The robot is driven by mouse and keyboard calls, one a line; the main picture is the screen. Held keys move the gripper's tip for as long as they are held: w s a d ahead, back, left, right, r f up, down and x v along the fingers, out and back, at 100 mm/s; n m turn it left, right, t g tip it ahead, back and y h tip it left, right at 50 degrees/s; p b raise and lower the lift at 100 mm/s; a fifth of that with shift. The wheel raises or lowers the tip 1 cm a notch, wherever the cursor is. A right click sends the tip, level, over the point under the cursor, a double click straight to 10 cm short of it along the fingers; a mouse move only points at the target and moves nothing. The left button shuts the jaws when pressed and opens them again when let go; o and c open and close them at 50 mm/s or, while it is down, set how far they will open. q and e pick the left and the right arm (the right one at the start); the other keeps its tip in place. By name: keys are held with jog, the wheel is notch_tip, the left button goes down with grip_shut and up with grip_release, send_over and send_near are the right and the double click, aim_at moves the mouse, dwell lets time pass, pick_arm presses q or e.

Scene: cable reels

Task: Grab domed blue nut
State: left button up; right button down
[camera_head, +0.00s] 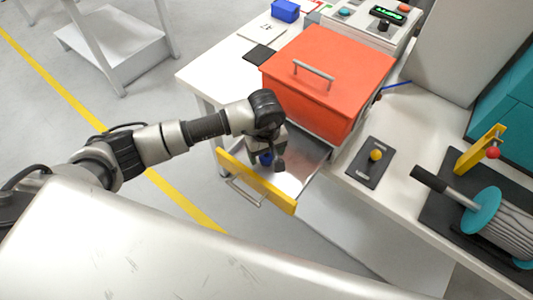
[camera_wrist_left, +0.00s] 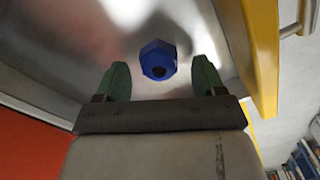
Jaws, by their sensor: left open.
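The domed blue nut (camera_wrist_left: 158,59) lies on the metal floor of an open drawer, with a dark hole facing the left wrist camera. In the head view the nut (camera_head: 266,158) is partly hidden by my left gripper. My left gripper (camera_wrist_left: 160,80) is open, its two green fingertips apart on either side of the nut's line and slightly short of it in the picture. It is empty. In the head view my left gripper (camera_head: 270,160) reaches down into the drawer. My right gripper is not in view.
The drawer (camera_head: 305,170) has a yellow front (camera_head: 257,181) with a metal handle. The orange box (camera_head: 330,75) stands right behind it. A black plate with a yellow knob (camera_head: 376,155) and a cable reel (camera_head: 500,220) are to the right on the table.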

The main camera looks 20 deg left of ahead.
pick_arm(q)
jog(key=shift+f, duration=0.4)
jog(key=shift+c, duration=0.3)
jog(key=c, duration=0.9)
jog(key=shift+r, duration=0.15)
